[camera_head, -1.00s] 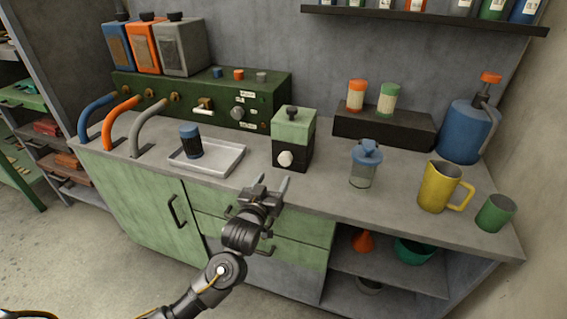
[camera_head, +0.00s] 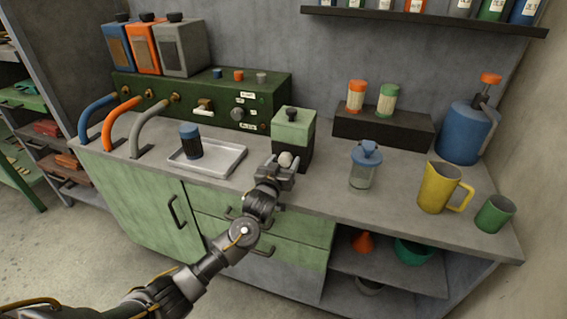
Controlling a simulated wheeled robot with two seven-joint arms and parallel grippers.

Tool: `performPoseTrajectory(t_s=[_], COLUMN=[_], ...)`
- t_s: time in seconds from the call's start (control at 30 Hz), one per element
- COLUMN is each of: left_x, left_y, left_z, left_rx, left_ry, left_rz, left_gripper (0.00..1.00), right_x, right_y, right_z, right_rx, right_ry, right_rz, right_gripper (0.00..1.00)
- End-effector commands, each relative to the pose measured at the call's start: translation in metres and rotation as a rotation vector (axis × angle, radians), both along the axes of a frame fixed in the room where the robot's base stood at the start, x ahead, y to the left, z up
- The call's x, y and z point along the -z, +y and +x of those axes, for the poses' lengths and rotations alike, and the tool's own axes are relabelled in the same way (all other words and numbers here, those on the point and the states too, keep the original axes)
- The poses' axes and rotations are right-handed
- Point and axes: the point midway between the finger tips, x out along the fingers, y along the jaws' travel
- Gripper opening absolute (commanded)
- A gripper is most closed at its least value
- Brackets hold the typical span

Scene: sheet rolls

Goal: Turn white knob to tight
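The white knob (camera_head: 285,159) is on the front of a small box (camera_head: 293,129) with a green upper part and black lower part, standing on the counter. My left gripper (camera_head: 279,165) is at the knob, with its fingers apart, one on each side of it. I cannot tell whether the fingers touch the knob. The gripper hides the lower front of the box. My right gripper is not in view.
A lidded clear jar (camera_head: 362,172), yellow jug (camera_head: 437,188) and green cup (camera_head: 494,213) stand to the right. A green control panel (camera_head: 180,98) is behind.

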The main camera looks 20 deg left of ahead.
Motion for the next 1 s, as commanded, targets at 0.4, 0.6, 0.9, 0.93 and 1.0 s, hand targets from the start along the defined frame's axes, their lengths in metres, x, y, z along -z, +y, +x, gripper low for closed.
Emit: performPoseTrajectory(t_s=[0.4,0.6,0.9,0.93,1.0], left_x=[0.000,-0.001,-0.003,-0.003,-0.003], left_y=[0.000,0.000,0.000,-0.001,-0.001], left_z=[0.000,0.000,0.000,0.000,0.000], left_rx=[0.000,0.000,0.000,0.000,0.000], left_ry=[0.000,-0.001,-0.012,-0.013,-0.016], left_rz=[0.001,0.028,0.203,0.228,0.292], left_gripper=[0.17,0.17,0.17,0.17,0.17], right_x=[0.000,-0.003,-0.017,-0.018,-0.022], right_y=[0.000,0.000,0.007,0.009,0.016], right_z=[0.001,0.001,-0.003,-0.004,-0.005], right_rx=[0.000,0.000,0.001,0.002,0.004], right_ry=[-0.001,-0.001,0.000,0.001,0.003], right_rz=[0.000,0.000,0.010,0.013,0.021], right_gripper=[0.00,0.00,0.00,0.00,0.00])
